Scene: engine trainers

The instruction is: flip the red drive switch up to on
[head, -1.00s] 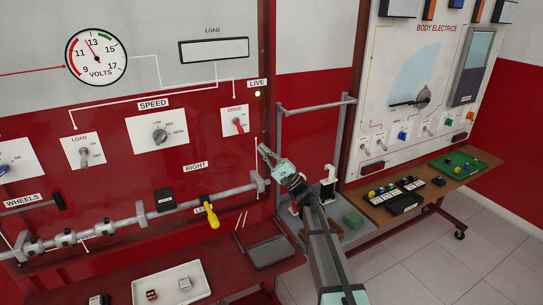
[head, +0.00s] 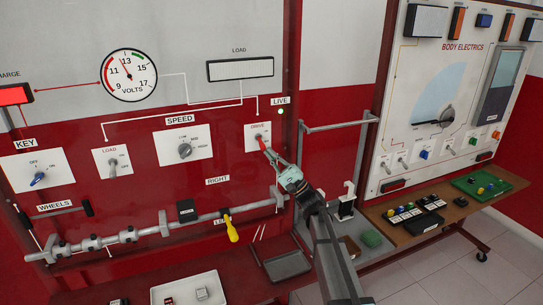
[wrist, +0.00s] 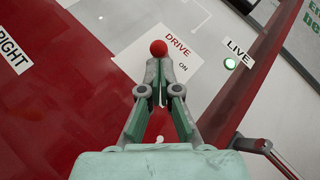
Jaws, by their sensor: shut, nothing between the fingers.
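The red drive switch (head: 263,145) sits on a white plate marked DRIVE (head: 257,134) on the trainer panel. In the head view its lever appears to slant down and to the right. The wrist view shows its round red tip (wrist: 158,47) just beyond my fingertips. My gripper (head: 271,157) is shut and empty, with its fingertips (wrist: 159,63) together right at the lever's tip. I cannot tell whether they touch it. The fingers hide the lower part of the plate in the wrist view; "ON" (wrist: 183,68) is readable beside them.
A LIVE lamp (head: 281,111) glows to the right of the plate. A speed knob (head: 185,150) is to the left. A grey shaft rail (head: 150,230) with a yellow-handled tool (head: 232,230) runs below. A grey post frame (head: 335,127) stands to the right.

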